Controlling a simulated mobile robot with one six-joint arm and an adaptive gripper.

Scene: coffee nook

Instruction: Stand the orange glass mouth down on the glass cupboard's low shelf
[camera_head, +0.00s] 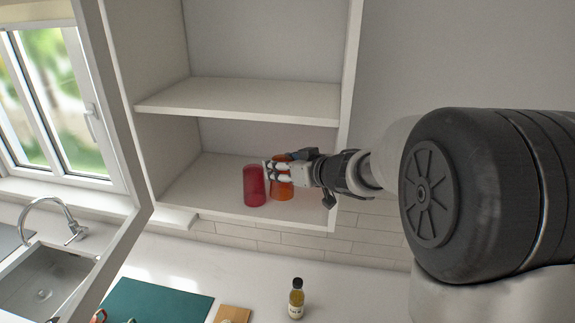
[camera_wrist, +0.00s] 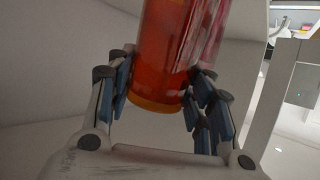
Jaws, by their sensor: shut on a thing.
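My gripper (camera_head: 276,172) reaches in from the right, inside the glass cupboard (camera_head: 349,80), just over its low shelf (camera_head: 205,190). It is shut on the orange glass (camera_head: 284,192). In the wrist view the orange glass (camera_wrist: 160,60) fills the space between the two fingers (camera_wrist: 163,80). The glass looks roughly upright. I cannot tell which end is its mouth, or whether it touches the shelf. A red glass (camera_head: 255,187) stands on the low shelf close to its left; I cannot tell if they touch.
An upper shelf (camera_head: 240,98) lies above my gripper. The cupboard's open door (camera_head: 118,110) is at the left. On the counter below are a teal board (camera_head: 155,302), a small bottle (camera_head: 296,300) and a sink (camera_head: 45,280). The low shelf is clear left of the red glass.

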